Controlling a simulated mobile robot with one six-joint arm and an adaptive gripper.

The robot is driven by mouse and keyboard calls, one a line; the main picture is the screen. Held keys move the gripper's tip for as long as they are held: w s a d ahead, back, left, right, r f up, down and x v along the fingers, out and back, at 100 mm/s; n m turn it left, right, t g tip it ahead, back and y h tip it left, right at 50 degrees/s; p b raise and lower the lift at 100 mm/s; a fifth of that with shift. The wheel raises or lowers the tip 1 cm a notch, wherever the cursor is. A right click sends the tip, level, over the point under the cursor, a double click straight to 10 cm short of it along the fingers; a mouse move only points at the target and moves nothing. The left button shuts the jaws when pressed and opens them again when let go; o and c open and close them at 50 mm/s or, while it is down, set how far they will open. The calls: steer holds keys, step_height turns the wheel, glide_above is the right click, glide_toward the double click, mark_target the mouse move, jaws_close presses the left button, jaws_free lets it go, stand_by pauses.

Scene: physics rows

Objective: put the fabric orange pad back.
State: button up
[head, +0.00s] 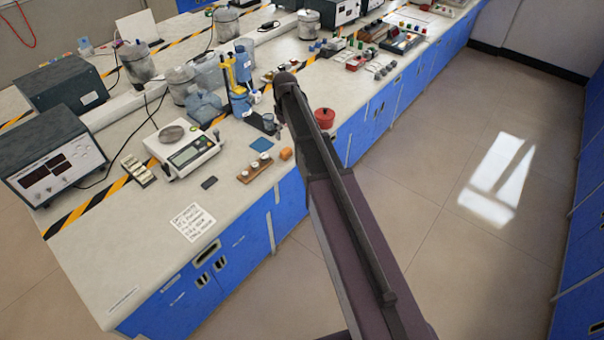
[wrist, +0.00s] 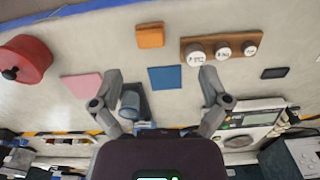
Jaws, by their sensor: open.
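The orange pad (wrist: 150,36) lies flat on the bench near its front edge, at the top of the wrist view. In the head view the orange pad (head: 286,154) is beside the wooden weight block. A blue pad (wrist: 165,78) and a pink pad (wrist: 83,86) lie in a row farther from the edge, with bare bench between them. My gripper (wrist: 160,74) is open and empty above the bench, its fingers spread either side of the blue pad in the wrist view. In the head view my arm hides the pink pad and most of the gripper.
A wooden block with three white-topped weights (head: 256,168) stands left of the orange pad in the head view. A red pot (head: 325,117), a dark stand (wrist: 130,103), a balance (head: 190,152) and a small black item (head: 209,182) are nearby.

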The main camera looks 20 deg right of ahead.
steer(key=s+m, duration=0.6)
steer(key=s, duration=1.9)
steer(key=shift+s+a, duration=0.15)
steer(key=shift+s, duration=0.2)
